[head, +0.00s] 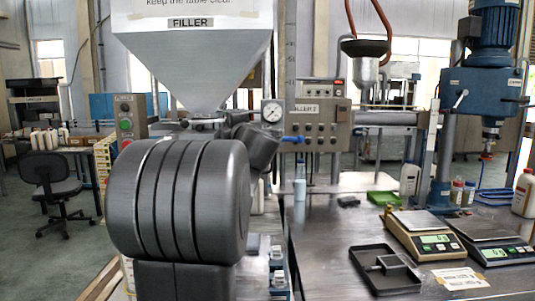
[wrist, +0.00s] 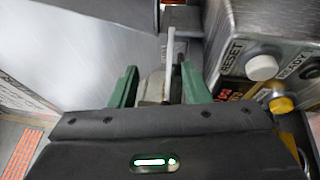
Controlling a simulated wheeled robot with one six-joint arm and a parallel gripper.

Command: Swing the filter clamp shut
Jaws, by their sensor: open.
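In the wrist view my gripper (wrist: 158,80) is open, with its two green fingers apart. A thin pale lever (wrist: 170,48) stands upright between the fingers, in front of a grey metal fitting. It looks like the filter clamp's lever, but I cannot tell whether the fingers touch it or how far the clamp is open. In the head view my own dark arm hides my gripper and most of the area under the filler hopper (head: 195,65). A metal flange (head: 204,123) shows at the hopper's outlet.
In the wrist view a control box (wrist: 245,35) with a RESET button (wrist: 262,67) sits close to the right finger, above a yellow knob (wrist: 281,105). In the head view a gauge panel (head: 318,125), a blue handle (head: 292,139), scales (head: 425,240) and a black tray (head: 372,262) are at right.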

